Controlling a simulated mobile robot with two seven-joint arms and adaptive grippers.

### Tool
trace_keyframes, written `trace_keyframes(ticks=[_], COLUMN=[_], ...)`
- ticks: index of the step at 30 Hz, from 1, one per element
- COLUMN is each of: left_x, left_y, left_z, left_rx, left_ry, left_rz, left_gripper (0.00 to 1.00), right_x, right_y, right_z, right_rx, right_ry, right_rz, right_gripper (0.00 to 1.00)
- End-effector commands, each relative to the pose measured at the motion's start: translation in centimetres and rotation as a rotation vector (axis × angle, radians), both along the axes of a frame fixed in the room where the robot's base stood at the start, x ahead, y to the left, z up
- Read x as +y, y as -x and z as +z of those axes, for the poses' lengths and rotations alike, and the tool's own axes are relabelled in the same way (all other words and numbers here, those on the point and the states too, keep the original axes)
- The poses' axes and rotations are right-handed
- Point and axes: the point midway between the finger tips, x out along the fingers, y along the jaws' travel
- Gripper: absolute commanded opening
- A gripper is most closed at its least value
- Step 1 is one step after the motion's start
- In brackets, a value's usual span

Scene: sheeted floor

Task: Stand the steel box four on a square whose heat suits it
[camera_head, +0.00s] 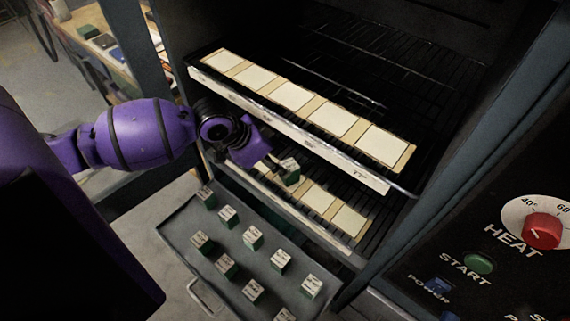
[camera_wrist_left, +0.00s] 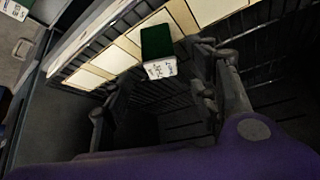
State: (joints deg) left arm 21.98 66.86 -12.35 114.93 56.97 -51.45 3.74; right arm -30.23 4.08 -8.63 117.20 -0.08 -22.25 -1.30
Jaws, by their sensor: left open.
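A small green box with a white printed label face (camera_head: 289,165) stands at the lower rack's row of squares, beside my left gripper (camera_head: 271,160). In the left wrist view the box (camera_wrist_left: 157,42) appears over a pale square, between and beyond the open fingers of the left gripper (camera_wrist_left: 163,80). Its label is too small to read, so I cannot tell whether it is steel box four. The lower rack's pale squares (camera_head: 316,198) are partly hidden by the arm and the upper rack. My right gripper is out of view.
The upper rack's pale squares (camera_head: 291,96) sit behind a light front rail (camera_head: 262,113) above the lower rack. A grey tray (camera_head: 183,225) with several similar green boxes lies below. A control panel with a red heat knob (camera_head: 542,231) is at right.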

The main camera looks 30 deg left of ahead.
Motion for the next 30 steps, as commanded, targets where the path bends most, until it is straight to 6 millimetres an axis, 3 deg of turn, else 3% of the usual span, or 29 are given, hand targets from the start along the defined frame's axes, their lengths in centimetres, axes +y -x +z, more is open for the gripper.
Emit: trace_keyframes(ticks=[3, 9, 18, 20, 23, 27, 30], left_x=[0.7, 1.4, 1.3, 1.0, 0.3, -1.6, -3.0], left_y=[1.2, 2.2, 2.7, 3.2, 5.4, 11.2, 16.0], left_z=[2.1, 3.9, 3.7, 2.7, -0.8, -7.6, -11.5], left_rx=[0.0, 0.0, 0.003, 0.001, -0.002, -0.024, -0.045], left_ry=[-0.003, -0.001, 0.006, 0.017, 0.052, 0.107, 0.122], left_rz=[-0.002, 0.001, 0.003, 0.011, 0.041, 0.129, 0.207], left_gripper=[0.54, 0.54, 0.54, 0.54, 0.54, 0.54, 0.54], right_x=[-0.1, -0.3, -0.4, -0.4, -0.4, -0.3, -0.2], right_y=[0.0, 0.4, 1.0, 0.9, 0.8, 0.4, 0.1], right_z=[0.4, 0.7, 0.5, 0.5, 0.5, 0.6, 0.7], right_rx=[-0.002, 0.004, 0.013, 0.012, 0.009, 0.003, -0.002], right_ry=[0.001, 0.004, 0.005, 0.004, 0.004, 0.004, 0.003], right_rz=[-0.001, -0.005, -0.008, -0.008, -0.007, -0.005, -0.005], right_gripper=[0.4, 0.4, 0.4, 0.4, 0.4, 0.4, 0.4])
